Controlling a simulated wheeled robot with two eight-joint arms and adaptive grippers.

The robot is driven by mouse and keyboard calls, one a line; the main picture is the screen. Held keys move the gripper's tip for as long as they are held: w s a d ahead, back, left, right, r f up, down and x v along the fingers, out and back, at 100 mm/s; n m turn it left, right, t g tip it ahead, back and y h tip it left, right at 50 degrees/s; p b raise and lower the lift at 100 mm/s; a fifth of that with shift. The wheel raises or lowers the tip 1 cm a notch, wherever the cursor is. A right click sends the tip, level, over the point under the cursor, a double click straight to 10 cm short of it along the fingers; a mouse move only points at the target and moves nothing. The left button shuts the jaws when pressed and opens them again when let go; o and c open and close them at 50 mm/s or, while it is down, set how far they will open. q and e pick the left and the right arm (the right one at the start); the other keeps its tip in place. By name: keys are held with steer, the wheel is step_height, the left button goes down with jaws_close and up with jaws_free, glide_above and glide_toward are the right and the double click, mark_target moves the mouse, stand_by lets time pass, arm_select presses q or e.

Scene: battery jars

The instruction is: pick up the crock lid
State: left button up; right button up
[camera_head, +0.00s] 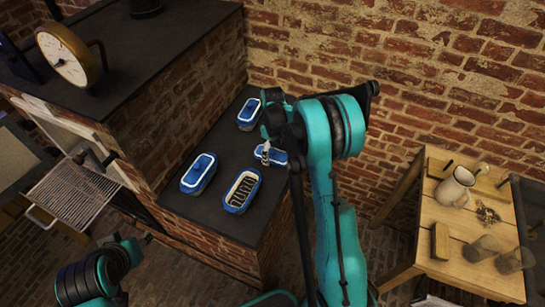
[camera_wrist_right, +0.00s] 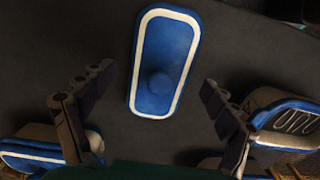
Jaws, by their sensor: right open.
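The crock lid (camera_head: 278,157) is a blue rounded oblong. It lies flat on the dark counter, partly hidden by my right gripper (camera_head: 265,152) in the head view. In the right wrist view, the lid (camera_wrist_right: 165,50) has a white border line and a round blue knob. The open fingers of my right gripper (camera_wrist_right: 157,82) stand on either side of its knob end, with gaps to both sides. Nothing is held. An open blue crock (camera_head: 242,190) with a winding coil inside stands in front of the lid.
Two lidded blue crocks (camera_head: 198,172) (camera_head: 249,114) stand left of and behind the loose lid. A brick wall (camera_head: 410,75) rises behind the counter (camera_head: 215,210). A wooden table (camera_head: 460,245) with a jug (camera_head: 455,187) and glasses is at the right.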

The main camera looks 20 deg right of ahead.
steer(key=shift+f, duration=0.35)
steer(key=c, duration=1.4)
steer(key=shift+r, duration=0.1)
steer(key=shift+r, duration=0.1)
